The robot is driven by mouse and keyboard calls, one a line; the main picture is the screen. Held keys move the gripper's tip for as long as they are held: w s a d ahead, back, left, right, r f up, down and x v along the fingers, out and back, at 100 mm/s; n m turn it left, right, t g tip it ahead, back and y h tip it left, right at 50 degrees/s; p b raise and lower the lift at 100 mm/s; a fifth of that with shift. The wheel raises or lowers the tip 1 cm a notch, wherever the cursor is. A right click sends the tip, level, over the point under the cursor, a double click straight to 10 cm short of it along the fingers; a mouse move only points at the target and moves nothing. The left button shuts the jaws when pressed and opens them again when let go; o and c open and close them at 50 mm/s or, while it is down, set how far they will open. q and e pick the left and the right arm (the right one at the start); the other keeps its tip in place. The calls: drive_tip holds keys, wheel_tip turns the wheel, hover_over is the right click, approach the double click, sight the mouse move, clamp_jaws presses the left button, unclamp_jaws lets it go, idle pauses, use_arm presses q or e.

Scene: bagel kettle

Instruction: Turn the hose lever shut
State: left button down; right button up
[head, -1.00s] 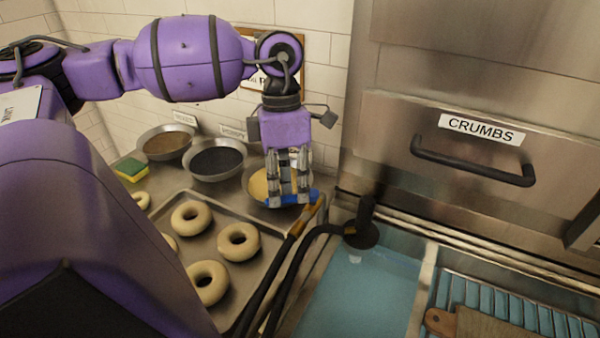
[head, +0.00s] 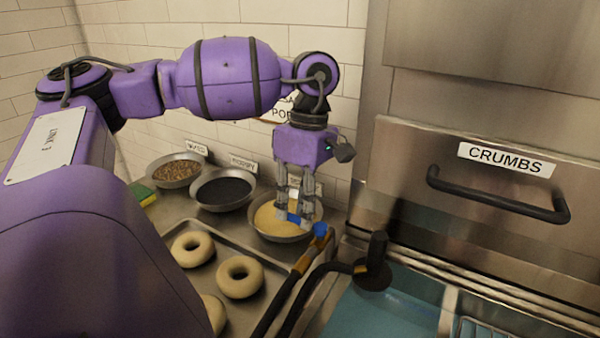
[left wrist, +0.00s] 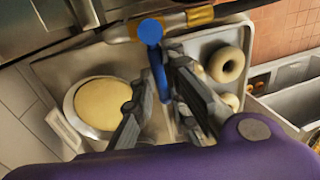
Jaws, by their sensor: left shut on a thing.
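The hose lever (head: 293,218) is a blue bar with a round blue cap at its pivot, on the brass-coloured end of the black hose (head: 293,280). In the left wrist view the lever (left wrist: 159,75) points away from the brass fitting (left wrist: 199,15), roughly crosswise to the hose. My left gripper (head: 294,221) points down over the lever and is shut on it. The left wrist view shows my gripper (left wrist: 163,92) with a finger on either side of the bar. The fingers hide part of the lever in the head view. My right gripper is not in view.
A bowl of pale yellow topping (head: 265,228) stands right behind the gripper, beside bowls of dark seeds (head: 222,190) and brown topping (head: 174,171). A tray (head: 205,262) of bagels lies left of the hose. A black fixture (head: 374,268) and blue water (head: 390,318) are to the right.

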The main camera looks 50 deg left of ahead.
use_arm(q)
drive_tip(key=shift+w, duration=0.1)
idle(0.4)
drive_tip(key=c, duration=1.8)
unclamp_jaws()
drive_tip(key=shift+o, duration=0.2)
wheel_tip(320, 180, up, 12)
drive_tip(key=w, duration=0.2)
drive_tip(key=shift+w+a, duration=0.15)
drive_tip(key=shift+a, duration=0.2)
drive_tip(key=shift+f, duration=0.1)
